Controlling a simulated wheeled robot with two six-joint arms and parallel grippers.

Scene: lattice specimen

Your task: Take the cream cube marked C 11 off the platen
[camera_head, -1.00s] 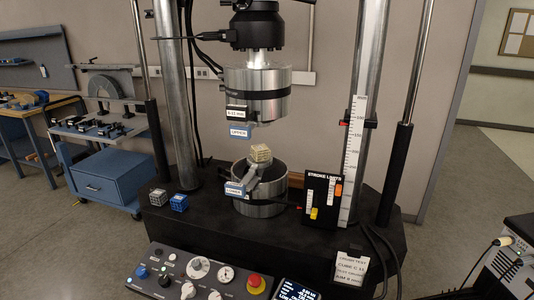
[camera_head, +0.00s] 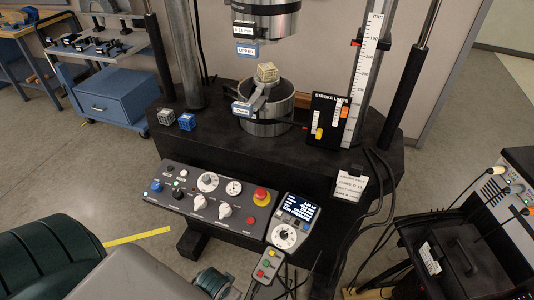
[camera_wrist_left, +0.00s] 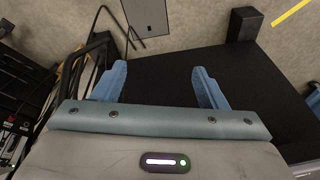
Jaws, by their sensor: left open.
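The cream lattice cube (camera_head: 267,72) sits at the top of the lower platen (camera_head: 268,128) of the press, on a grey tilted support. Its marking is too small to read. The steel upper platen (camera_head: 270,30) hangs above it with a clear gap. My left gripper (camera_wrist_left: 160,85) shows in the left wrist view with its two blue fingers wide apart and nothing between them. A black surface and the floor lie beyond the fingers.
A grey cube (camera_head: 166,116) and a blue cube (camera_head: 186,121) stand left of the platen on the black base. The stroke limits panel (camera_head: 328,118) and ruler (camera_head: 364,80) stand at right. A control panel (camera_head: 208,200) is in front. Cables hang at right.

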